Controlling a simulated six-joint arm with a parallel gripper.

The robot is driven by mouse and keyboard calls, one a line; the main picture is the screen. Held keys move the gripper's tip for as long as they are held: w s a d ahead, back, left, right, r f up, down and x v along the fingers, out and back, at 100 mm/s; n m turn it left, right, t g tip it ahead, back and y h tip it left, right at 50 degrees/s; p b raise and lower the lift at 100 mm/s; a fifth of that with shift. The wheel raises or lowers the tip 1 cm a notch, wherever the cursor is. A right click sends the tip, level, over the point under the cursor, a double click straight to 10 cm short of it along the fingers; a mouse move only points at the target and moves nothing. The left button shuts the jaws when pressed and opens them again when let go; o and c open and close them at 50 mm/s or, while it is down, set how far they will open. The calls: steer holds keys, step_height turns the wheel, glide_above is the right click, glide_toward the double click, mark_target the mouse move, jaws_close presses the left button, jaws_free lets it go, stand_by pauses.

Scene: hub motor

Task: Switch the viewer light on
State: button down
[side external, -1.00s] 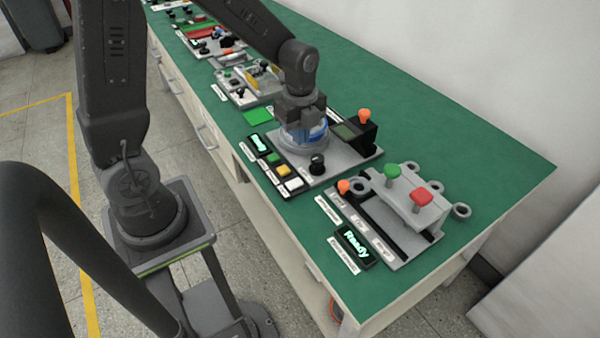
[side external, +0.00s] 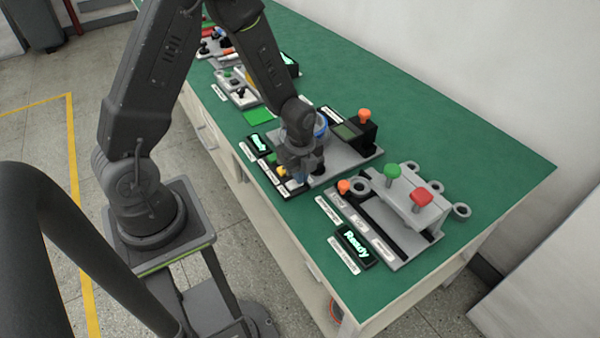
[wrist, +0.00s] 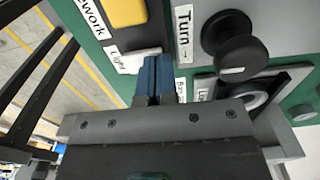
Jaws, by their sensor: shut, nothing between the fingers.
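The white button (wrist: 128,63), labelled "Light" (wrist: 115,52), is beside my gripper's blue fingertips (wrist: 153,68) in the wrist view and partly hidden by them. I cannot tell whether the tips touch or press it. In the side view my gripper (side external: 300,179) points down over the front button row and hides the white button. My fingers are shut together with nothing between them. A black box with a small screen (side external: 346,131) and an orange knob (side external: 365,116) stands at the back of the same grey plate (side external: 345,163).
A yellow button (wrist: 125,12) and a black knob labelled "Turn" (wrist: 236,45) flank my fingers. A lit display (side external: 258,142) is at the row's far end. A fixture with green (side external: 393,171) and red (side external: 421,195) knobs stands to the right.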

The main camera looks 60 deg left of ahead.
steer(key=shift+f, duration=0.15)
steer(key=shift+s, duration=0.15)
steer(key=shift+s+r, duration=0.4)
steer(key=shift+s, duration=0.15)
steer(key=shift+r, duration=0.1)
stand_by(0.3)
step_height(320, 180, up, 14)
steer(key=w, duration=0.2)
stand_by(0.4)
